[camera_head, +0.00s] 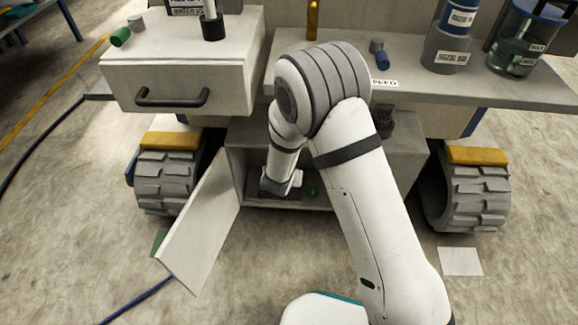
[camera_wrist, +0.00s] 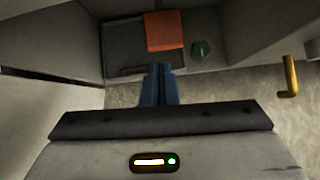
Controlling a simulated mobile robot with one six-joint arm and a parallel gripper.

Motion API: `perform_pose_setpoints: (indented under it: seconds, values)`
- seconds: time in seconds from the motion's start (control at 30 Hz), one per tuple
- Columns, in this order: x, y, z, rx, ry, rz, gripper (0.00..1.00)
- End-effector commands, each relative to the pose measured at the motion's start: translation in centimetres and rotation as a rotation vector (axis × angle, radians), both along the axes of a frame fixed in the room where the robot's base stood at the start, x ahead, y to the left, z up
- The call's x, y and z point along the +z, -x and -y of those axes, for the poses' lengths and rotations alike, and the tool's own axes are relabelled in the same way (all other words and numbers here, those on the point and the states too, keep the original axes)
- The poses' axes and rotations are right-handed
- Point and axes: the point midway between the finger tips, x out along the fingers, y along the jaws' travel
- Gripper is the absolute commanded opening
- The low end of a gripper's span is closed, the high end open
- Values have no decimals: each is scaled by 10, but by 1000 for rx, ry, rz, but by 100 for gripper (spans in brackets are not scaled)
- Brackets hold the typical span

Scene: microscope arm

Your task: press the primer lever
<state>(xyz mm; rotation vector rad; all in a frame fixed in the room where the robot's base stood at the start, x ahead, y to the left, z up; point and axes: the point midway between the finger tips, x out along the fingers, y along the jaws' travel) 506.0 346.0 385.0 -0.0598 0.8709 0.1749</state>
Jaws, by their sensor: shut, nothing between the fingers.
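An orange-red flat paddle (camera_wrist: 163,30), which looks like the primer lever, shows in the wrist view over a dark plate (camera_wrist: 120,62) inside a low compartment. My gripper (camera_wrist: 159,70) has its blue fingers together and empty. The fingertips appear just below the paddle in the picture; I cannot tell whether they touch it. In the head view my gripper's wrist end (camera_head: 280,184) reaches into the open compartment under the vehicle body. The fingers and the paddle are hidden there.
A green knob (camera_wrist: 201,49) sits right of the paddle. A brass hook (camera_wrist: 290,78) stands at the right in the wrist view. The compartment door (camera_head: 205,232) hangs open at the left. Treaded wheels (camera_head: 470,193) flank the compartment. A drawer (camera_head: 185,75) juts out above it.

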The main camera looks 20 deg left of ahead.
Motion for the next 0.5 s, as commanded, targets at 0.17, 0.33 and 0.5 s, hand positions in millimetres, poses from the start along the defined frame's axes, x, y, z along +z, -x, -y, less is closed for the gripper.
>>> perform_pose_setpoints:
  seconds: [0.17,0.33,0.5]
  values:
    - [0,0,0,0,0,0,0]
    - [-2,2,3,-30,-7,-19,0]
    - [-12,16,16,-186,-51,-121,0]
